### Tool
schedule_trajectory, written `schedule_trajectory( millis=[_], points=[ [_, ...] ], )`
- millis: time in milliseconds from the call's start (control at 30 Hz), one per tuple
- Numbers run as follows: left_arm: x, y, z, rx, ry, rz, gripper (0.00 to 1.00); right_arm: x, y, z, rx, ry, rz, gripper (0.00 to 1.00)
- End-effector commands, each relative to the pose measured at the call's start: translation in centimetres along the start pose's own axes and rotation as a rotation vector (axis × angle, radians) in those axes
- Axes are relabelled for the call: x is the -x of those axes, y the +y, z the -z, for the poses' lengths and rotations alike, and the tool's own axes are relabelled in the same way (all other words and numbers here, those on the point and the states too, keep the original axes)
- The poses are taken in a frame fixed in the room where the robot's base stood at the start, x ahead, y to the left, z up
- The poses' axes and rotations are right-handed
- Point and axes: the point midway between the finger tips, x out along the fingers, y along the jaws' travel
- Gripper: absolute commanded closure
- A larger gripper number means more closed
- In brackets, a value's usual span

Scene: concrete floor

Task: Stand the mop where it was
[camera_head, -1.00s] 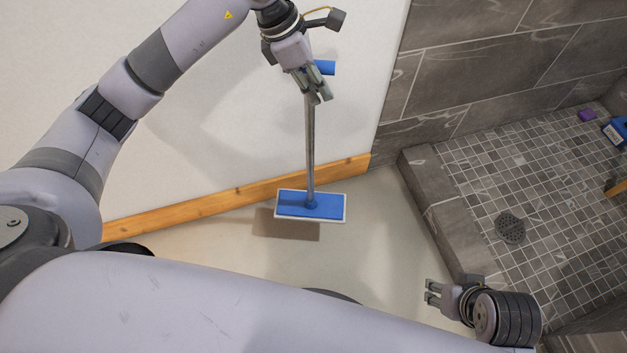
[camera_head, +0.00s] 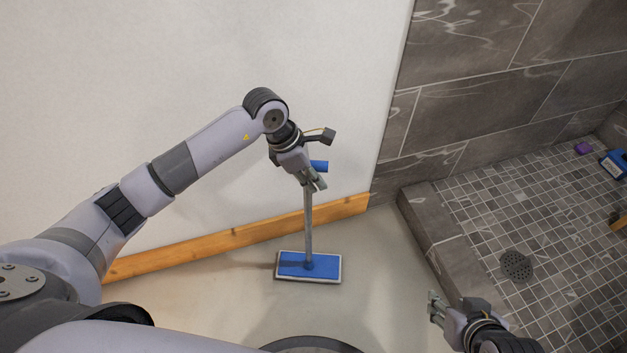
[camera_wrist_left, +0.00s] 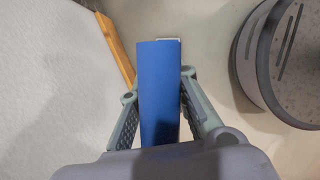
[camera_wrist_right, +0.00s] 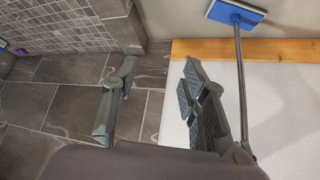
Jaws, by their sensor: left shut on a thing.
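The mop has a flat blue head with a pale rim (camera_head: 309,266), a thin grey pole (camera_head: 308,225) and a blue grip (camera_head: 319,166). It stands nearly upright. The head is on the floor or just above it; I cannot tell which. My left gripper (camera_head: 318,185) is shut on the mop near its top. In the left wrist view the blue grip (camera_wrist_left: 159,90) fills the space between the fingers. My right gripper (camera_head: 435,308) is empty at the lower right, away from the mop, and its fingers are apart in the right wrist view (camera_wrist_right: 160,64). The mop head also shows there (camera_wrist_right: 237,12).
A white wall (camera_head: 200,70) with a wooden baseboard (camera_head: 235,237) runs behind the mop. A grey tiled shower with a raised curb (camera_head: 440,240) and a drain (camera_head: 516,265) lies to the right. Pale floor (camera_head: 375,250) is clear between mop and curb.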

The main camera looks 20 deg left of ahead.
Motion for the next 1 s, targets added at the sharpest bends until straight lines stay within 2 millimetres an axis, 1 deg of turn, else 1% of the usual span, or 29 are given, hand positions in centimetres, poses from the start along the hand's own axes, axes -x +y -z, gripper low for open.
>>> schedule_trajectory(
  millis=[33,133,367,567,600,867,1000],
  points=[
    [-0.4,0.0,0.1,0.0,-0.004,0.0,1.0,-0.2,-0.1,0.5,0.001,0.023,0.002,0.6],
    [-0.7,0.1,0.1,-0.002,-0.005,-0.002,1.0,-0.2,-0.1,1.0,0.001,0.045,0.003,0.6],
    [-0.6,0.1,0.1,-0.002,-0.005,-0.003,1.0,-0.2,-0.1,1.0,0.001,0.046,0.003,0.6],
    [-0.8,0.1,0.2,-0.002,-0.005,-0.002,1.0,-0.2,-0.2,1.5,0.002,0.07,0.004,0.6],
    [-0.9,0.0,0.3,-0.001,-0.002,0.0,0.81,-0.2,-0.2,1.5,0.002,0.071,0.004,0.6],
    [-0.9,0.0,0.3,-0.001,-0.001,0.0,0.64,-0.2,-0.2,1.5,0.002,0.069,0.004,0.6],
    [-0.9,0.0,0.3,-0.001,-0.001,0.0,0.64,-0.2,-0.2,1.5,0.002,0.069,0.004,0.6]
  ],
)
